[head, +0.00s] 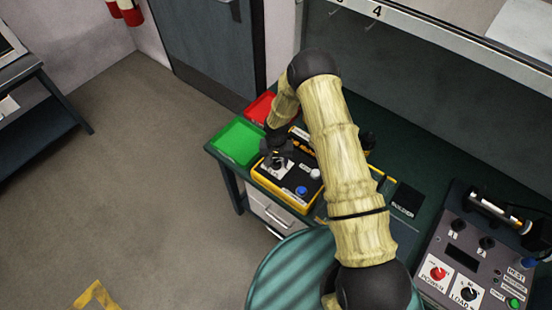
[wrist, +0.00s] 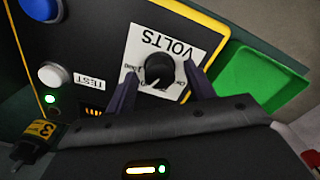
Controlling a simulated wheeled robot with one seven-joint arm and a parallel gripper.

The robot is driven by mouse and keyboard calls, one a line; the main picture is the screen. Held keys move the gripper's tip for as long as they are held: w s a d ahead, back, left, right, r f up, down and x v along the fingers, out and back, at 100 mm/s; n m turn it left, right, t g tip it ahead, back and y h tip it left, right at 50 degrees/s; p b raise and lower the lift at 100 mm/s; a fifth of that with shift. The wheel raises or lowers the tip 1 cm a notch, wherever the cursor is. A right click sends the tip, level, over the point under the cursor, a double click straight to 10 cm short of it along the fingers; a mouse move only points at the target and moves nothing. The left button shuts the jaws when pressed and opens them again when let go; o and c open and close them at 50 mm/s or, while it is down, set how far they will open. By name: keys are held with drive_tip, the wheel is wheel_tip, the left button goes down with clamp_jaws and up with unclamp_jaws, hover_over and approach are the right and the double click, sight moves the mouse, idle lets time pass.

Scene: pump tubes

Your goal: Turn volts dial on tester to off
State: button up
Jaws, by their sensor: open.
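The tester (head: 289,186) is a black box with a yellow edge on the green bench, partly behind my arm in the head view. Its black volts dial (wrist: 159,70) sits on a white plate marked VOLTS in the wrist view; the dial also shows in the head view (head: 278,163). My gripper (wrist: 160,88) is open, with one dark finger on each side of the dial. I cannot tell whether the fingers touch it. The dial's pointer position is too small to read surely.
On the tester are a white button (wrist: 53,75) marked TEST, a blue button (wrist: 42,8) and a lit green lamp (wrist: 50,99). A green tray (head: 238,141) and a red tray (head: 260,107) lie beside it. A grey control panel (head: 480,255) stands at the right.

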drive_tip(key=shift+f, duration=0.1)
drive_tip(key=c, duration=1)
drive_tip(key=shift+b, duration=0.35)
drive_tip(key=n+b, duration=0.3)
drive_tip(key=n, duration=0.1)
drive_tip(key=shift+f, duration=0.15)
drive_tip(key=n+b, duration=0.3)
drive_tip(key=n, duration=0.1)
drive_tip(key=shift+n, duration=0.4)
drive_tip(key=n+b, duration=0.1)
drive_tip(key=n, duration=0.3)
drive_tip(key=shift+n+b, duration=0.3)
drive_tip(key=shift+r+n, duration=0.2)
drive_tip(key=shift+n, duration=2.1)
